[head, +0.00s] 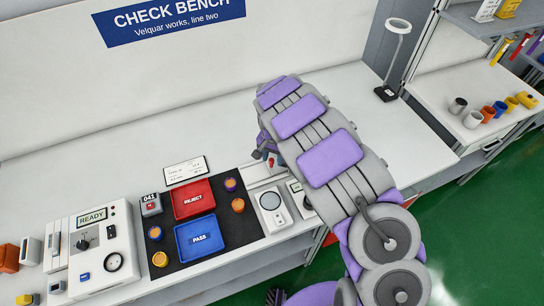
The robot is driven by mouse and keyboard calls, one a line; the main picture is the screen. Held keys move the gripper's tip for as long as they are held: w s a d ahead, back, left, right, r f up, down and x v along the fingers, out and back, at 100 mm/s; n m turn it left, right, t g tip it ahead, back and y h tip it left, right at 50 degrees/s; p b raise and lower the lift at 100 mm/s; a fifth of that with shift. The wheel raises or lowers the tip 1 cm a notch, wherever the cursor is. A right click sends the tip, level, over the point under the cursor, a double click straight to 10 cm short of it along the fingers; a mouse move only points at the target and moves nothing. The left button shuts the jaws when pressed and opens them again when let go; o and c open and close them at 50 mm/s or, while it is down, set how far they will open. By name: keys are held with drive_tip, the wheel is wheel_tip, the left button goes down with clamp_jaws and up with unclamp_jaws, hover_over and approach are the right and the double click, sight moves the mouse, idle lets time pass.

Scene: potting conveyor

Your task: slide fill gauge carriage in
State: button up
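My gripper (265,148) is at the end of my grey and purple arm, low over the white bench beside the black mat. The arm hides most of it, and I cannot see whether its fingers are open or touching anything. Just below it is a small pale part with a red mark (271,161), above a white block-like fixture (262,172). These may belong to the fill gauge and its carriage, but I cannot tell which part is which. A white unit with a round face (271,201) stands in front of the fixture.
A red REJECT tray (193,187) and a blue PASS tray (183,250) lie on a black mat (245,231) with several small pots around them. A white machine with a READY display (92,217) stands left. A lamp (397,25) stands at the back right. The rear bench is clear.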

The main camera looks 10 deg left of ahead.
drive_tip(key=shift+a+r, duration=0.1)
drive_tip(key=shift+a, duration=0.05)
drive_tip(key=shift+r, duration=0.25)
wheel_tip(320, 180, up, 17)
drive_tip(key=p, duration=0.2)
drive_tip(key=shift+f, duration=0.2)
idle(0.3)
